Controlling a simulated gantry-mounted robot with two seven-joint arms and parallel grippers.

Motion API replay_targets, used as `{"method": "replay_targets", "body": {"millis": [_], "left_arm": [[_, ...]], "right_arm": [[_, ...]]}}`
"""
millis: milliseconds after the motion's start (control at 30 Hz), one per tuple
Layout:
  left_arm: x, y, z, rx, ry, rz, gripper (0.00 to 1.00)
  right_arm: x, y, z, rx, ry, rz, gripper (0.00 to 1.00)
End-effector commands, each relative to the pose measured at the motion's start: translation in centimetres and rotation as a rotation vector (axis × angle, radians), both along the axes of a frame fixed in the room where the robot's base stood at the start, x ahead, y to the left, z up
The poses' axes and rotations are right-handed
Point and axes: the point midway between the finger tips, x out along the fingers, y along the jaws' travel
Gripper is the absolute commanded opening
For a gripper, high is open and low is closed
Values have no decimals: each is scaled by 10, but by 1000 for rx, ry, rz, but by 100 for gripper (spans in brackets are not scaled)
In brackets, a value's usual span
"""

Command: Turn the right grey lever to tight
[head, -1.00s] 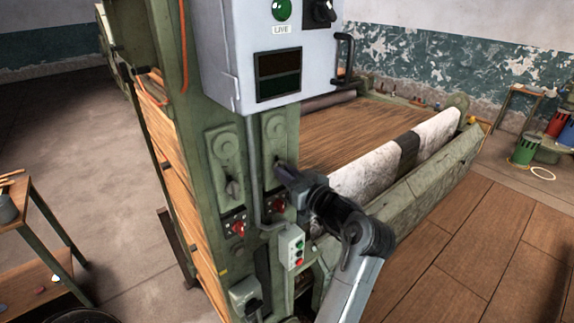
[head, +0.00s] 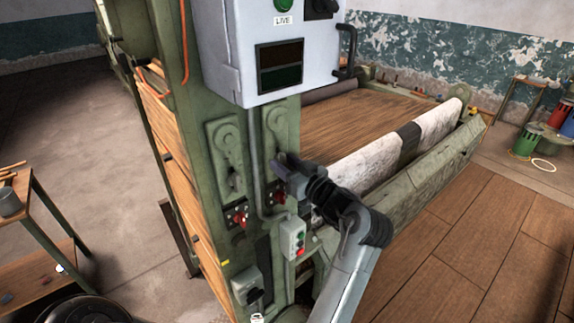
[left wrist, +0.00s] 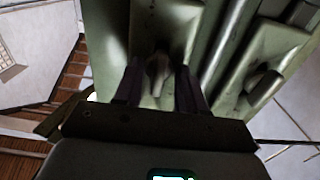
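The right grey lever (left wrist: 157,72) shows in the left wrist view, between the two fingers of my left gripper (left wrist: 160,90). The fingers stand apart on both sides of it, with a gap to each, so the gripper is open. In the head view my left gripper (head: 282,164) is at the lower part of the right green lever plate (head: 277,122) and hides the right lever there. The left grey lever (head: 236,180) hangs on its own plate; in the left wrist view a second lever (left wrist: 262,86) shows on the right. My right gripper is not in view.
Red knobs (head: 237,217) sit below the levers. A grey conduit (head: 256,165) runs between the plates. A pale control box (head: 285,65) overhangs them. A push-button box (head: 293,236) is below my gripper. The white roll (head: 375,165) lies behind my arm.

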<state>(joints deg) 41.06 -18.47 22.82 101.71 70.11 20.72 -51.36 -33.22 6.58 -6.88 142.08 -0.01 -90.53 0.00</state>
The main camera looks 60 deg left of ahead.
Motion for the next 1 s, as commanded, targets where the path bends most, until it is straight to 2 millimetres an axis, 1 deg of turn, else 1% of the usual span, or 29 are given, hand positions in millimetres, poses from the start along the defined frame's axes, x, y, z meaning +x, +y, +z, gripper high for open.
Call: {"method": "replay_targets", "body": {"millis": [367, 533, 667, 1000], "left_arm": [[1, -1, 3, 2, -4, -3, 39], [1, -1, 18, 2, -7, -1, 39], [0, 0, 40, 2, -8, 0, 39], [21, -61, 78, -1, -4, -5, 39]], "right_arm": [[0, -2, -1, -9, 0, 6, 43], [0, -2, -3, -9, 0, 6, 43], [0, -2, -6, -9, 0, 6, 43], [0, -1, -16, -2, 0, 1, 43]]}}
